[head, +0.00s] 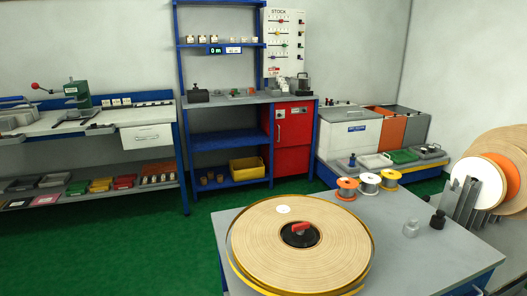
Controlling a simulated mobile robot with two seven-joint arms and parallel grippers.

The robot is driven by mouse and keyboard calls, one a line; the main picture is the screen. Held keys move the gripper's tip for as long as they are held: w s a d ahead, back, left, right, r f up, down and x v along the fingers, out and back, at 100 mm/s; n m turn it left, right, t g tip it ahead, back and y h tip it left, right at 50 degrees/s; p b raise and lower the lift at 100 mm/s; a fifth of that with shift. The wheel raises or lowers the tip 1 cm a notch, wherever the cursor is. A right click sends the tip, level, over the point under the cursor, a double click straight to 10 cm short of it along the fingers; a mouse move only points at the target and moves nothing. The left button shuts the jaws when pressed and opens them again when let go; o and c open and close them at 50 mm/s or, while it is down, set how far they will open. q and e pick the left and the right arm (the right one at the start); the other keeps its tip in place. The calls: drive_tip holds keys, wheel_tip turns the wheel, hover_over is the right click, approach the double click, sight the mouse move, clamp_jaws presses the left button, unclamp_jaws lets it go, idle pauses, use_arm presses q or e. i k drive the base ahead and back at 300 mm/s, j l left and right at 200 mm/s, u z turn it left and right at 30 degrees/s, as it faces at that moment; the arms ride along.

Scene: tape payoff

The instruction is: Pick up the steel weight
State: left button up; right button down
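A small light grey metal piece with a narrower top, which looks like the steel weight (411,229), stands upright on the right part of the near grey table (440,262). A black knobbed piece (437,220) stands just right of it, apart from it. A large tan tape roll (265,250) in a yellow-edged holder lies flat to its left, with a red handle (301,228) at its hub. Neither of my grippers is in view.
Grey upright plates (467,202) and large discs (496,180) stand at the right. A blue shelf bench (228,140) is behind. Green floor (130,245) is clear at the left.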

sight(411, 229)
drive_tip(key=l+u, duration=0.25)
drive_tip(key=l, duration=0.45)
drive_tip(key=l+u, duration=0.25)
drive_tip(key=l, duration=0.45)
drive_tip(key=k+l+u, duration=0.1)
drive_tip(key=l+u, duration=0.15)
drive_tip(key=l, duration=0.4)
